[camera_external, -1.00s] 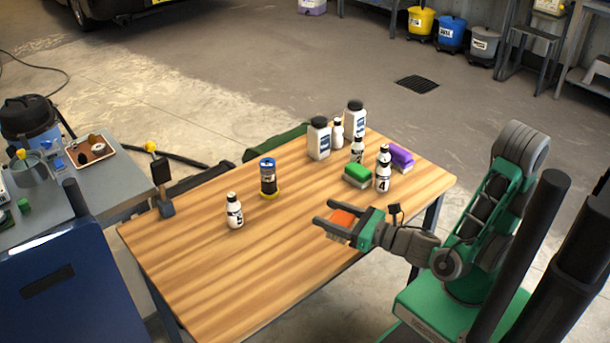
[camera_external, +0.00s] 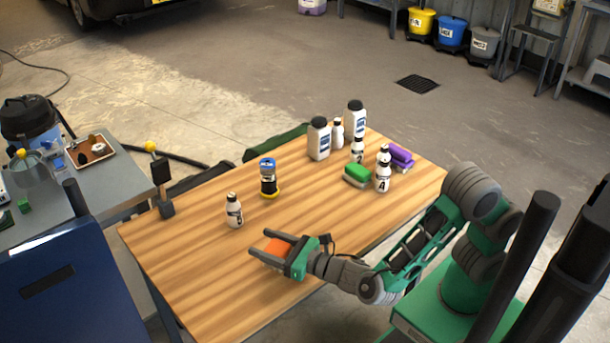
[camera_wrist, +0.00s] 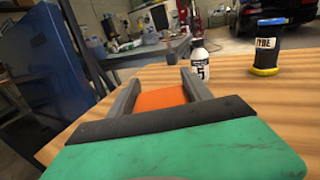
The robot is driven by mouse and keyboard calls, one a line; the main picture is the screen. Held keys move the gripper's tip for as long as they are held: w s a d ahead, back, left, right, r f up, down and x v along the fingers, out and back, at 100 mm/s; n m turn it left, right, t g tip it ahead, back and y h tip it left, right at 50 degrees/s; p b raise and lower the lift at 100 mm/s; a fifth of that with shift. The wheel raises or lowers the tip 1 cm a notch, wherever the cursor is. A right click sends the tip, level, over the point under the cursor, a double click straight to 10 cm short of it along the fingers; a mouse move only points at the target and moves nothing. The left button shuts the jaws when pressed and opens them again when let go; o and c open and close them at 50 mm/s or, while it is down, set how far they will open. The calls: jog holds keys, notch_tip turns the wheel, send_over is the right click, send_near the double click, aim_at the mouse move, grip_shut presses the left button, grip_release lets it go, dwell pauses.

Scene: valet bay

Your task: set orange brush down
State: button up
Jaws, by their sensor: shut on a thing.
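The orange brush (camera_external: 278,250) is between the two dark fingers of my gripper (camera_external: 268,243), which is shut on it. It is over the front part of the wooden table (camera_external: 215,283), and I cannot tell whether it touches the top. In the wrist view the orange block (camera_wrist: 161,98) shows between the fingers of my gripper (camera_wrist: 160,85); its underside is hidden.
A white bottle (camera_external: 234,212) stands just beyond my gripper, with a blue-topped dark canister (camera_external: 268,178) behind it. A green sponge (camera_external: 357,174), a purple brush (camera_external: 400,157) and several white bottles stand at the far right. The table's near left is clear.

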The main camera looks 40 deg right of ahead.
jog(key=f, duration=0.1)
jog(key=f+b, duration=0.2)
jog(key=f, duration=0.1)
jog(key=shift+w+a, duration=0.2)
jog(key=shift+w, duration=0.05)
jog(key=shift+r, duration=0.15)
jog(key=o, duration=1.4)
jog(key=shift+f, duration=0.2)
jog(key=shift+s+r, duration=0.15)
jog(key=shift+r, duration=0.05)
jog(key=p+v, duration=0.1)
jog(key=v, duration=1)
jog(key=shift+p, duration=0.3)
jog(key=shift+s+d, duration=0.25)
jog(key=shift+s, duration=0.1)
jog(key=shift+f, duration=0.1)
